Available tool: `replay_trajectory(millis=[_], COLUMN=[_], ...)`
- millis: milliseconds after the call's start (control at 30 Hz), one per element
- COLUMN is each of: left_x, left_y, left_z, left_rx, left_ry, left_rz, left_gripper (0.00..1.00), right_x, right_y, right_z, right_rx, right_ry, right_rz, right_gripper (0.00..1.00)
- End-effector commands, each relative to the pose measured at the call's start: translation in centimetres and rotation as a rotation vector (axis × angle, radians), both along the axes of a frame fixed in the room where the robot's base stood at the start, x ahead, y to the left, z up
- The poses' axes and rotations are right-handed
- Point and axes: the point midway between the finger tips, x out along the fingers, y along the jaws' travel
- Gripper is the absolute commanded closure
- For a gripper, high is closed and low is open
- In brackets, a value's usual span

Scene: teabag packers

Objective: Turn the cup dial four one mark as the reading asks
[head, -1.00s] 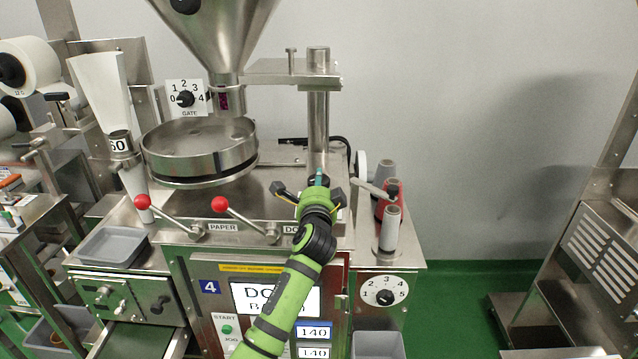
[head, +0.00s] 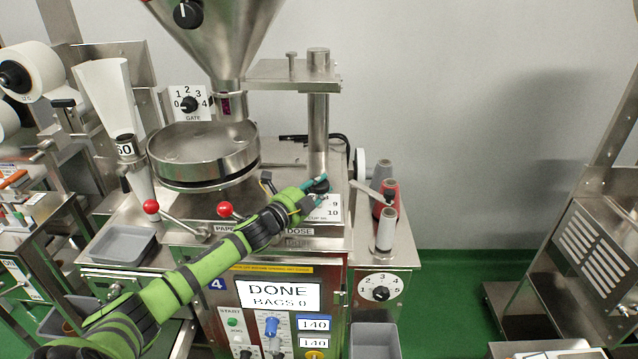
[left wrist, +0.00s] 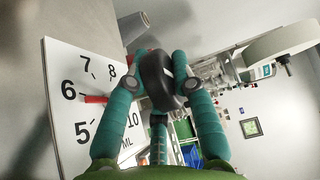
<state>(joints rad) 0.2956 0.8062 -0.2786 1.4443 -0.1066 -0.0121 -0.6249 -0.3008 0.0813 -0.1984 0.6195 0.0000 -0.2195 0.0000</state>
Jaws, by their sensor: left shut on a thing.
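The cup dial is a white plate (head: 326,210) on the deck of machine 4, with a black knob (head: 320,185) on it. In the head view 9, 10 and part of the lettering show on the plate. In the left wrist view the plate (left wrist: 72,125) shows 5, 6, 7, 8 and 10, and a red pointer (left wrist: 96,99) lies near the 6. My left gripper (head: 315,188) is shut on the knob, its teal fingers on either side of it in the wrist view (left wrist: 160,78). My right gripper is not in view.
Two red-knobbed levers (head: 151,207) (head: 225,209) stand left of my left gripper. The gate dial (head: 189,104) and round pan (head: 203,155) are behind. Thread spools (head: 387,230) stand to the right, above a numbered dial (head: 381,287). A grey bin (head: 375,340) is below.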

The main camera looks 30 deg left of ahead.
Motion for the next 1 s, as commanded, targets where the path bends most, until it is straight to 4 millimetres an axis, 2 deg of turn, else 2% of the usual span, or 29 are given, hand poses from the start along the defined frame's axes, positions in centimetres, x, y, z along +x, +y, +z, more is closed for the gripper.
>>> replay_trajectory(millis=[400,967,1000], left_x=[0.0,0.0,0.0], left_y=[0.0,-0.1,-0.1], left_z=[-0.3,-0.2,-0.2], left_rx=[0.001,0.0,0.0], left_ry=[0.003,0.002,0.002], left_rz=[-0.202,-0.236,-0.236], left_gripper=[1.0,1.0,0.67], right_x=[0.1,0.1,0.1], right_y=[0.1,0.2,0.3], right_z=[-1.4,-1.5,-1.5], right_rx=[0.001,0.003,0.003], right_ry=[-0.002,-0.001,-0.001], right_rz=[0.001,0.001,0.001], right_gripper=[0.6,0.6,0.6])
